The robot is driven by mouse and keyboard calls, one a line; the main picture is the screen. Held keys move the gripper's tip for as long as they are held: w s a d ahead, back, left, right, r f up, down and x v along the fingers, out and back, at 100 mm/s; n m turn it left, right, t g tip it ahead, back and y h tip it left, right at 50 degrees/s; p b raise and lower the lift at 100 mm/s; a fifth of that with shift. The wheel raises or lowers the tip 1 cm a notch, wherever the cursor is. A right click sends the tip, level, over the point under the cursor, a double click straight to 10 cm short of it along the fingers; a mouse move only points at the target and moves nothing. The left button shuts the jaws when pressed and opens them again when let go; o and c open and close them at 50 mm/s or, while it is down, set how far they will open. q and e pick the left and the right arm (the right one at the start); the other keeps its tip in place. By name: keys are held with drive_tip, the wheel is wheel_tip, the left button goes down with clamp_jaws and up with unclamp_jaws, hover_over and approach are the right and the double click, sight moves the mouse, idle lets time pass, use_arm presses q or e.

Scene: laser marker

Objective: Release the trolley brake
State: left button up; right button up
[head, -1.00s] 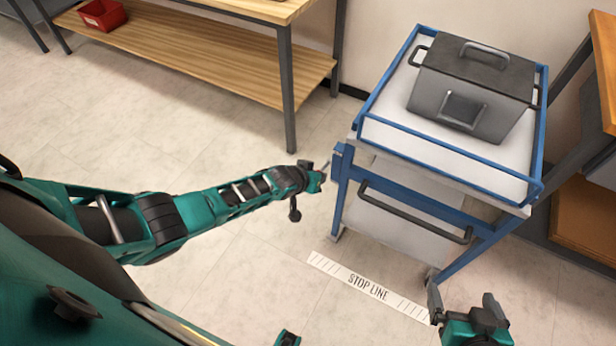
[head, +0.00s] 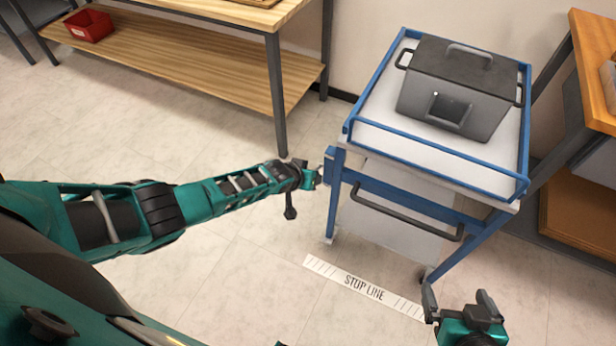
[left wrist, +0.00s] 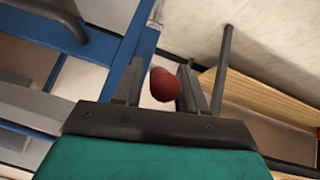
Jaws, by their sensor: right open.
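The blue-framed trolley (head: 430,150) stands near the middle right, its dark handle bar (head: 405,212) facing me. A red knob (left wrist: 164,85) shows in the left wrist view between the fingers of my left gripper (left wrist: 160,88), beside a blue trolley post. The fingers stand apart on either side of the knob; whether they press on it is unclear. In the head view my left gripper (head: 312,175) is at the trolley's left front post, and the knob is not visible there. My right gripper (head: 460,303) is open and empty, low in front of the trolley's right front leg.
A grey lidded box (head: 455,98) sits on the trolley top. A stop line strip (head: 365,288) lies on the floor before the trolley. A wooden bench (head: 190,70) with a red bin (head: 89,25) stands behind left, another bench (head: 590,80) at right. Floor at left is clear.

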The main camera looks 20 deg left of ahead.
use_arm(q)
drive_tip(key=shift+o, duration=0.6)
drive_tip(key=shift+s+r+p, duration=0.2)
drive_tip(key=shift+r+p, duration=0.05)
drive_tip(key=shift+p, duration=0.1)
drive_tip(key=p+v, duration=0.2)
drive_tip(key=v, duration=0.2)
drive_tip(key=shift+s+r+p, duration=0.2)
drive_tip(key=shift+r+p, duration=0.1)
drive_tip(key=shift+p, duration=0.05)
drive_tip(key=shift+s+a+r, duration=0.1)
drive_tip(key=shift+s+r, duration=0.05)
drive_tip(key=shift+s, duration=0.15)
drive_tip(key=d+v, duration=0.1)
drive_tip(key=v, duration=0.6)
drive_tip(key=shift+a, duration=0.5)
drive_tip(key=shift+w, duration=0.15)
drive_tip(key=shift+r, duration=0.1)
